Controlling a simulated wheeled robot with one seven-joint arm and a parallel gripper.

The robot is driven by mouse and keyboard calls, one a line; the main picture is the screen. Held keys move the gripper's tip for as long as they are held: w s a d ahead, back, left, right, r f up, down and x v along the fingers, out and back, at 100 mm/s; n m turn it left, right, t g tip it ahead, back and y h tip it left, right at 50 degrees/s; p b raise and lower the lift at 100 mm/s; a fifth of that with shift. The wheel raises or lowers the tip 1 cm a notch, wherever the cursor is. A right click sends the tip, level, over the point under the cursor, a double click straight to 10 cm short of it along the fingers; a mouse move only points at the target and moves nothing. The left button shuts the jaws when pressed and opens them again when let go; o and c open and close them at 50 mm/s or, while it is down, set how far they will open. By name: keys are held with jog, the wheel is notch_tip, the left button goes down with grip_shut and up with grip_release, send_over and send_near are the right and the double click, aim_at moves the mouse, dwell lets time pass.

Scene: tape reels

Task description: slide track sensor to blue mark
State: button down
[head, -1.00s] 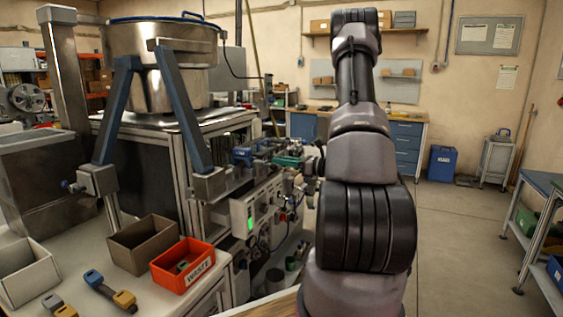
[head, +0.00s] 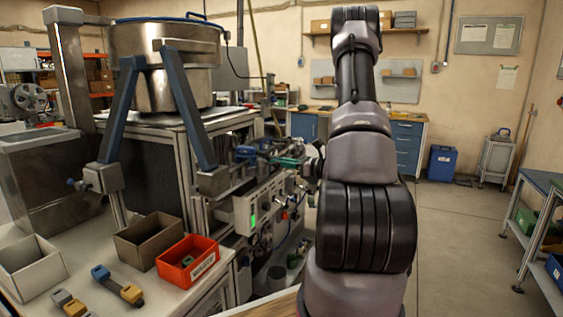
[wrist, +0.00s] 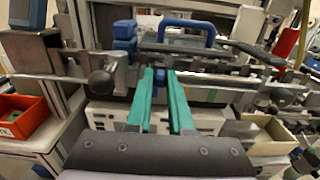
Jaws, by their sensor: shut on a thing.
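My gripper (wrist: 161,75) has two teal fingers reaching forward to the metal rail (wrist: 235,80) of the machine. The fingers are shut on a small part between their tips, taken to be the track sensor (wrist: 160,77); it is mostly hidden by the fingers. In the head view my gripper (head: 288,162) shows as a teal patch at the machine's front, left of my arm.
A round metal knob (wrist: 100,82) and a blue block (wrist: 124,36) are left of the fingers. A blue handle (wrist: 186,24) stands behind the rail. An orange waste bin (head: 188,262) and a brown bin (head: 148,240) lie on the bench at left. Open floor is at right.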

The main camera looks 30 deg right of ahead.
jog(key=shift+s+a, duration=0.3)
jog(key=shift+a, duration=0.1)
jog(key=c, duration=0.8)
grip_release()
jog(key=shift+a, duration=0.1)
jog(key=v, duration=1.1)
